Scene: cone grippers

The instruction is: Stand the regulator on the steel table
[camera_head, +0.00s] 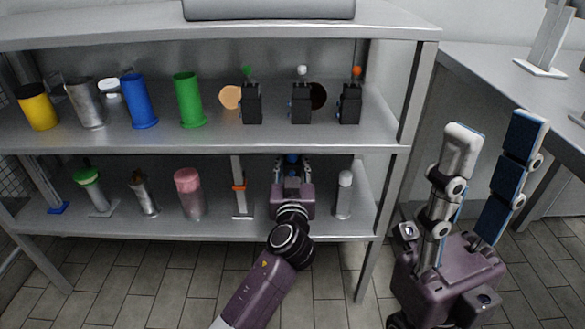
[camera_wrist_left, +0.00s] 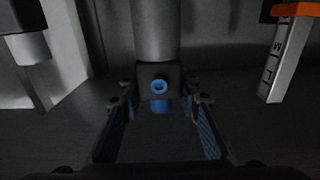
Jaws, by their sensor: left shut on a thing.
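My left gripper (camera_head: 291,165) reaches into the lower shelf of the rack. It is shut on the regulator, whose blue part (camera_head: 292,158) shows between the fingers; the rest is mostly hidden there. In the left wrist view the regulator (camera_wrist_left: 153,30) is a grey cylinder with a dark block and a blue round port, between the blue-padded fingers (camera_wrist_left: 160,125). The steel table (camera_head: 470,80) stands on the right. My right gripper (camera_head: 492,135) is open and empty, fingers up, in front of the table.
On the lower shelf (camera_head: 110,228), an orange-banded stand (camera_head: 238,190) and a white-capped cylinder (camera_head: 344,195) flank my left gripper closely. The upper shelf (camera_head: 220,135) holds coloured cups and black boxes (camera_head: 301,105). The table's near part is bare; a white-based stand (camera_head: 540,68) is further back.

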